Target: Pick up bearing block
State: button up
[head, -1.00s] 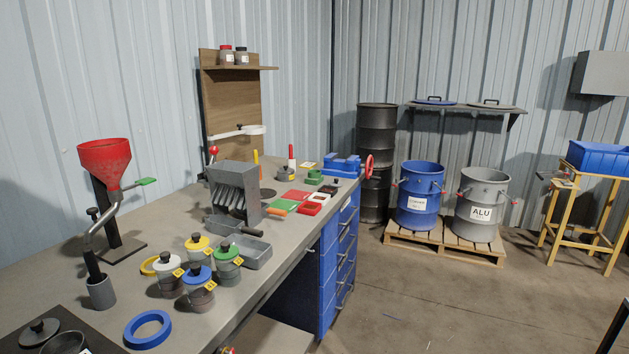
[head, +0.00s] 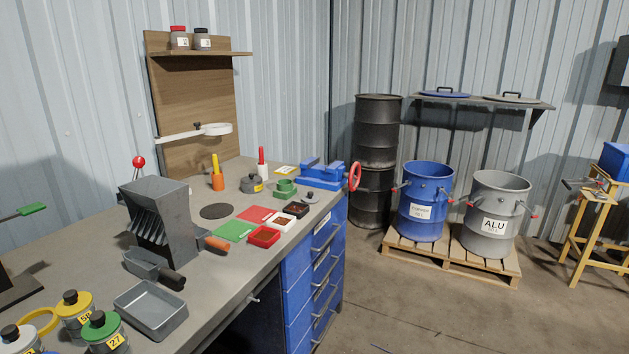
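A small green block with a round ring-like top (head: 285,188) sits on the workbench, in front of the blue vise. It is the thing that looks most like a bearing block, though I cannot be sure at this size. It stands apart from the grey pot with a yellow label (head: 251,184) to its left. My gripper is not in view, so I cannot see its state.
The workbench (head: 215,285) also holds a blue vise (head: 321,176), a red mat (head: 257,214), a green mat (head: 234,231), small trays (head: 263,236), a slotted grey box (head: 165,225) and a grey tray (head: 151,309). Drums (head: 426,205) stand on a pallet. The floor right of the drawers is open.

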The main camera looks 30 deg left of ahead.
aim_at(285, 190)
jog(key=u, duration=0.15)
jog(key=i, duration=1.7)
jog(key=u, duration=1.15)
jog(key=i, duration=0.95)
jog(key=u, duration=1.25)
jog(key=i, duration=0.45)
jog(key=u, duration=0.35)
